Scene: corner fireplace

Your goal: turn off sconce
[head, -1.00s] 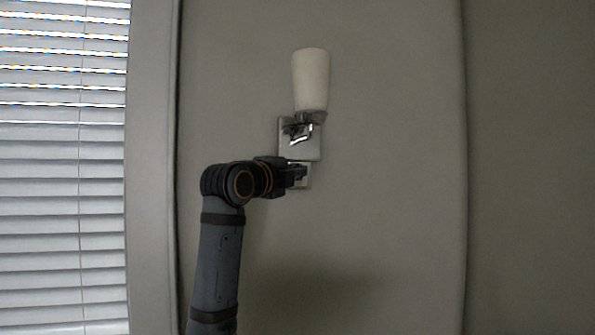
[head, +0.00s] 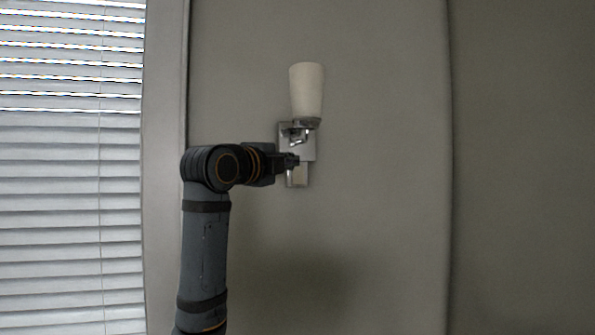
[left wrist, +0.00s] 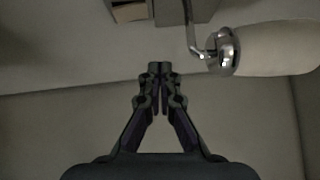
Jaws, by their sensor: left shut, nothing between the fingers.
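The sconce has an unlit white shade (head: 307,90) above a chrome mount (head: 309,148) on the wall. A small metal plate (head: 298,178) sits just below the mount. In the left wrist view the shade (left wrist: 275,47) lies at the upper right, with its chrome arm and holder (left wrist: 222,50). My left gripper (head: 295,160) is at the sconce's base, overlapping the lower mount. In the left wrist view its fingertips (left wrist: 160,68) are together and empty, apart from the chrome parts. Whether it touches the wall cannot be told. My right gripper is not in view.
A window with white blinds (head: 70,190) is at the left, beside a pale frame (head: 165,220). The wall (head: 380,200) right of the sconce is bare and clear.

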